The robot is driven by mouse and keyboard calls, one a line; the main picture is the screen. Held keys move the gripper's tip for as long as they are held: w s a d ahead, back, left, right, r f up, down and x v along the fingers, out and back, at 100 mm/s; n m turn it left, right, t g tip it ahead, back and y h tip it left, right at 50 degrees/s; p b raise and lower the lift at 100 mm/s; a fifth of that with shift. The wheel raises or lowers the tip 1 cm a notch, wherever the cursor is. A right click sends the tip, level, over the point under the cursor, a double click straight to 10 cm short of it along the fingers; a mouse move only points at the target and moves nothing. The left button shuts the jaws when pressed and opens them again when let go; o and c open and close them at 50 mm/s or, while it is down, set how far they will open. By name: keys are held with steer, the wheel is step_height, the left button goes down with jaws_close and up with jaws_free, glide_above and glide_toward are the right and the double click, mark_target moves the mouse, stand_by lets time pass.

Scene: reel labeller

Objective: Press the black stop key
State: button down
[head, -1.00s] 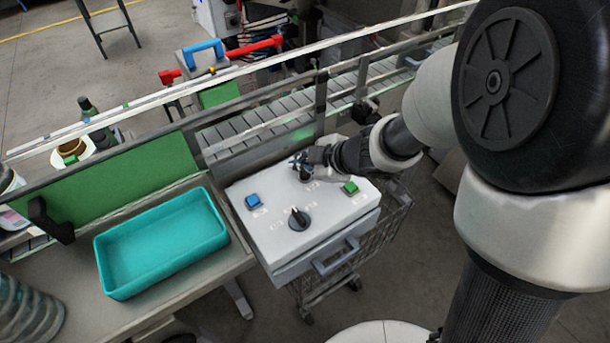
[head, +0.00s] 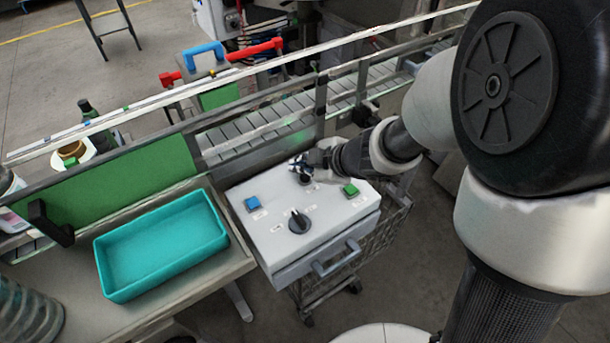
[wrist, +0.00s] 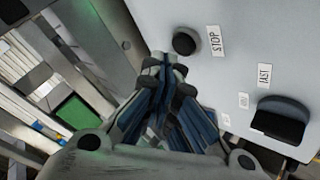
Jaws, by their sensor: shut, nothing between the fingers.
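The black stop key (wrist: 185,41) is a small round black button on the pale panel, beside a label reading STOP in the wrist view. In the head view the stop key (head: 305,180) shows near the back edge of the panel, just below my gripper (head: 299,163). My gripper (wrist: 164,62) is shut and empty. In the wrist view its fingertips end just to the lower left of the key. They look close to it but apart in the picture; I cannot tell their height above the panel.
The control box (head: 265,232) also carries a blue button (head: 253,203), a green button (head: 350,189) and a black rotary knob (head: 299,222). The knob (wrist: 281,121) is at the wrist view's right. A conveyor (head: 270,118) runs behind; a teal tray (head: 165,287) stands left.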

mark_target(303, 179)
steer(key=shift+f, duration=0.45)
steer(key=shift+f+b, duration=0.45)
steer(key=shift+b, duration=0.1)
stand_by(0.6)
stand_by(0.3)
steer(key=shift+r+p, duration=0.9)
steer(key=shift+p, duration=0.15)
step_height(303, 179, up, 5)
steer(key=p, duration=0.5)
steer(key=shift+r, duration=0.1)
